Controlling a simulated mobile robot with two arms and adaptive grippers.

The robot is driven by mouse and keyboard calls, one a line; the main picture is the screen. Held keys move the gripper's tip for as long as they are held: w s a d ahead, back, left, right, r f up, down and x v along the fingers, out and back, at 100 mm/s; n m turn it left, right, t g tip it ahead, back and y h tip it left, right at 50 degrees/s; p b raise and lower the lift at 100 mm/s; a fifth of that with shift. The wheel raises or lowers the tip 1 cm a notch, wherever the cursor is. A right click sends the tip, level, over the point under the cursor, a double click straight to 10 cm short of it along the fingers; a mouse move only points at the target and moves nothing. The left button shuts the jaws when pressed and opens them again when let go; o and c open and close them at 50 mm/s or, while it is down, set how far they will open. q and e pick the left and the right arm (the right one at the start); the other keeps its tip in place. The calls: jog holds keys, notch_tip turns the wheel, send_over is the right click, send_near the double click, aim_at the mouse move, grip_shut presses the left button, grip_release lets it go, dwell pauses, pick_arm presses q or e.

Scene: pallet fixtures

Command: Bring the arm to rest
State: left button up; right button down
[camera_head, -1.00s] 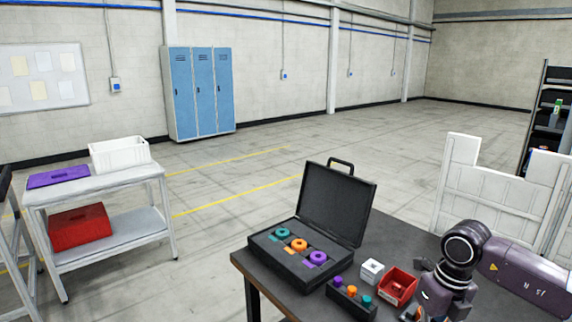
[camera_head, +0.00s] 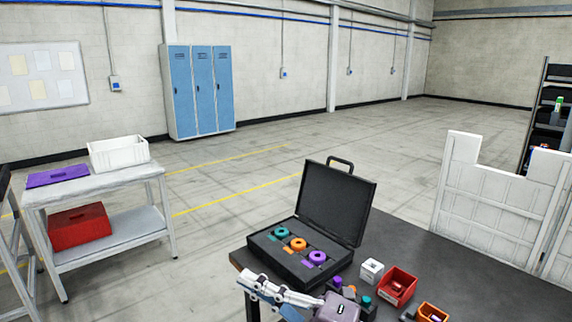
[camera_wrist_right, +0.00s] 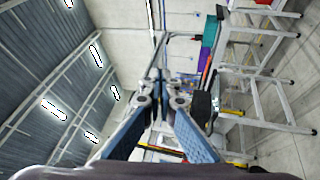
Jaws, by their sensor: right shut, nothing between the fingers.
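My right gripper (camera_head: 250,283) is at the lower middle of the head view, over the table's front edge, its fingers pointing left. It is shut and empty. In the right wrist view its fingertips (camera_wrist_right: 160,78) meet, with nothing held. The wrist camera looks sideways at the ceiling, wall and a pale frame. Part of my right arm covers the front of the black knob block (camera_head: 350,293). My left gripper is not in view.
An open black case (camera_head: 338,203) with teal, orange and purple rings lies on the dark table (camera_head: 480,275). A white box (camera_head: 371,271), a red bin (camera_head: 397,286) and an orange bin (camera_head: 432,312) stand right of it. A white panel (camera_head: 495,205) rises behind the table.

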jog(key=w+d+f+m+t+h, duration=0.1)
jog(key=w+d+m+t+h, duration=0.2)
jog(key=d+m+t+h, duration=0.4)
jog(key=w+d+f+m+t+h, duration=0.2)
jog(key=w+d+m+t+h, duration=0.15)
jog(key=m, duration=0.55)
jog(key=s+d+f+m+g+h, duration=0.2)
jog(key=d+f+m+h, duration=0.2)
jog(key=d+f, duration=0.25)
jog(key=s+d+f+m+g+h, duration=0.25)
jog(key=d+f+m+h, duration=0.2)
jog(key=f, duration=0.35)
jog(key=s+d+f+m+g, duration=0.2)
jog(key=s+f+g, duration=0.4)
jog(key=s+f, duration=0.45)
jog(key=s+d+f+m+g, duration=0.25)
jog(key=s+f+g, duration=0.35)
jog(key=s, duration=0.8)
notch_tip(320, 180, down, 29)
jog(key=s+b, duration=0.2)
jog(key=s+d+f+g, duration=0.1)
jog(key=s+d+f, duration=0.2)
jog(key=s+f, duration=1.4)
jog(key=shift+s+n+g+b, duration=0.25)
jog(key=shift+n+g+b, duration=0.05)
jog(key=shift+g+b, duration=0.1)
